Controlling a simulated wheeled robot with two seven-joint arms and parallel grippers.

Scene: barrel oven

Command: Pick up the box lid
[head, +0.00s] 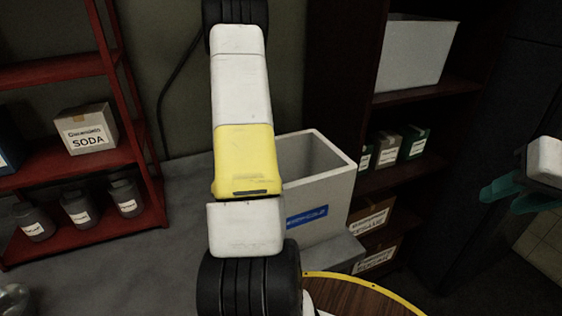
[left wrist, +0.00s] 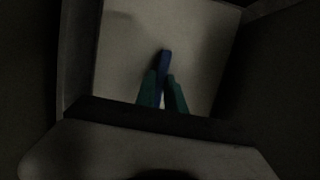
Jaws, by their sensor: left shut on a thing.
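In the left wrist view my left gripper (left wrist: 163,88) has its teal fingers closed on a narrow blue thing (left wrist: 165,62). Behind it is a pale flat panel (left wrist: 125,40) with darker edges; the view is dark, and I cannot tell whether this is the box lid. In the head view my left gripper is hidden behind its arm. A grey-white open box (head: 335,190) with a blue label stands right of that arm, partly covered by it. No lid is on its visible top. My right gripper (head: 514,195) is at the right edge, empty, its teal fingers apart.
A red shelf (head: 60,72) with a SODA carton (head: 87,128) and several jars stands at the left. A dark shelf (head: 430,90) with a white bin (head: 416,55) and small boxes stands right of the box. A round wooden top (head: 355,297) is at the bottom.

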